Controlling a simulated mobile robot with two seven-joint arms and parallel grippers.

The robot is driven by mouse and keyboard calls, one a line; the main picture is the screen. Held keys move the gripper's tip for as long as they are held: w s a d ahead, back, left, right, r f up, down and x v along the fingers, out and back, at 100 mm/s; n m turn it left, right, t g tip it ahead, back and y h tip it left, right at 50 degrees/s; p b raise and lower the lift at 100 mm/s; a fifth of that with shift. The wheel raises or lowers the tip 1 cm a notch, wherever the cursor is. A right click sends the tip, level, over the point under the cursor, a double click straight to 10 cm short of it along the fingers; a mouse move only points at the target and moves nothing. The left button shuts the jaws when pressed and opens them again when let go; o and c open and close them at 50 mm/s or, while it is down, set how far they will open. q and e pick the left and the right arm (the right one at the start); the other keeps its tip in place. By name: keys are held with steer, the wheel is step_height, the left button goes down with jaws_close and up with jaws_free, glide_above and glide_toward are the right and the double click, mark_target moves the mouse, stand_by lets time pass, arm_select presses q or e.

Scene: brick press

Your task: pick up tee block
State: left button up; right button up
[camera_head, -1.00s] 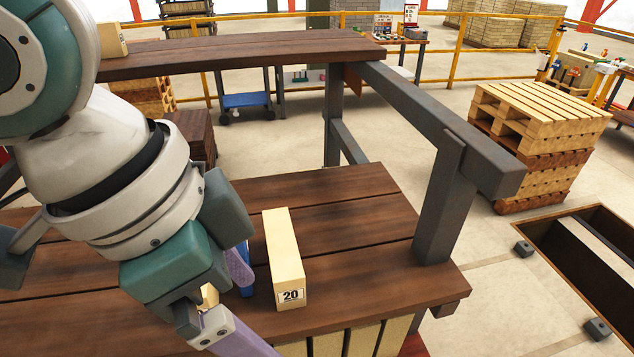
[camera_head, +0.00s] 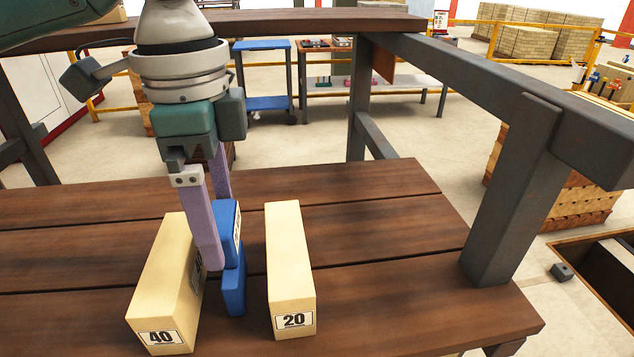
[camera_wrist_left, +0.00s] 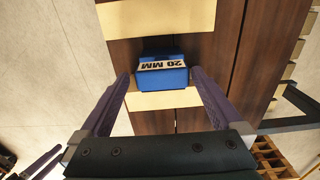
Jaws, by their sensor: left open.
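The tee block is blue (camera_head: 233,275) and stands on the dark wooden tabletop between two cream blocks, one marked 40 (camera_head: 165,285) and one marked 20 (camera_head: 290,270). In the left wrist view its blue face (camera_wrist_left: 163,77) carries a "20 MM" label. My left gripper (camera_head: 219,235) points down at it with purple fingers. In the wrist view the open fingers (camera_wrist_left: 161,76) lie on either side of the blue block, with gaps. The near finger hides part of the tee block and of the 40 block in the head view. My right gripper is not in view.
The cream blocks stand close on both sides of the tee block. A grey post (camera_head: 510,190) rises at the table's right edge, and a raised wooden shelf (camera_head: 290,22) crosses behind. The table (camera_head: 370,235) is clear between the 20 block and the post.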

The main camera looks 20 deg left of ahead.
arm_select(q)
step_height(320, 180, down, 4)
steer(key=shift+w+f+p, duration=0.15)
steer(key=shift+f+p, duration=0.05)
steer(key=shift+p, duration=0.3)
steer(key=shift+c, duration=0.4)
steer(key=c, duration=1.1)
step_height(320, 180, up, 10)
steer(key=shift+w+r+b, duration=0.1)
steer(key=shift+r+b, duration=0.1)
steer(key=shift+b, duration=0.65)
step_height(320, 180, up, 8)
steer(key=p, duration=0.1)
steer(key=f+p, duration=0.2)
steer(key=p, duration=0.1)
steer(key=w+d+f+p, duration=0.1)
steer(key=f+p, duration=0.4)
steer(key=shift+w+d+f+p, duration=0.15)
steer(key=shift+d+f+p, duration=0.05)
steer(key=shift+d+p, duration=0.2)
